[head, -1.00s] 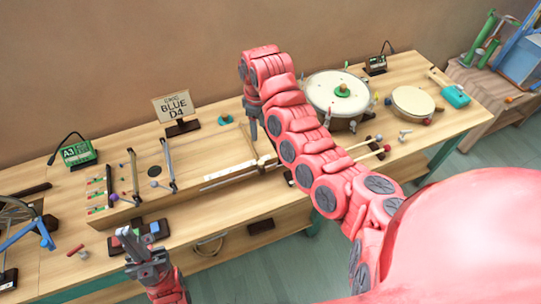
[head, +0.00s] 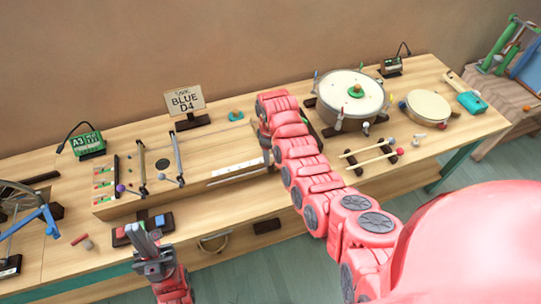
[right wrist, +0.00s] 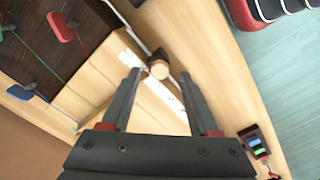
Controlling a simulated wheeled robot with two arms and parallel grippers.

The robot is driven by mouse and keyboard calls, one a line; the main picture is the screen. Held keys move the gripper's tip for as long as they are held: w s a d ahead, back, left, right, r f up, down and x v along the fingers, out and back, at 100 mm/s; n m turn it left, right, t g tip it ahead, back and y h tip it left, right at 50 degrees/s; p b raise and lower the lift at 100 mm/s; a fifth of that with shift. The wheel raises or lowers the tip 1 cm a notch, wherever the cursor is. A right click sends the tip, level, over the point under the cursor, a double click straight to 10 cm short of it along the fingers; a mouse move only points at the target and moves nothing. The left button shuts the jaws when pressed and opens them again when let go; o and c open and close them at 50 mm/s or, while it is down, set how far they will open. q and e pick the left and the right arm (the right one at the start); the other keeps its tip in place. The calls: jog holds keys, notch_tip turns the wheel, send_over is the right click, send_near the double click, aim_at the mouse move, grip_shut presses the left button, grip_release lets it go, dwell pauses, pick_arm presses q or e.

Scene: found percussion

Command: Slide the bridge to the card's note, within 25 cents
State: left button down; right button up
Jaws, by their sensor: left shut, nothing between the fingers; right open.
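The card (head: 185,101) reads BLUE D4 and stands behind the long wooden string box (head: 205,183). Whether this knob belongs to the bridge I cannot tell. My left gripper (head: 143,243) is shut and empty at the table's front edge.
A green display (head: 88,145) reading A3 stands at left. Drums (head: 350,95) and mallets stand at right.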

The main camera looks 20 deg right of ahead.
jog(key=shift+f, duration=1)
grip_shut()
dwell(0.9)
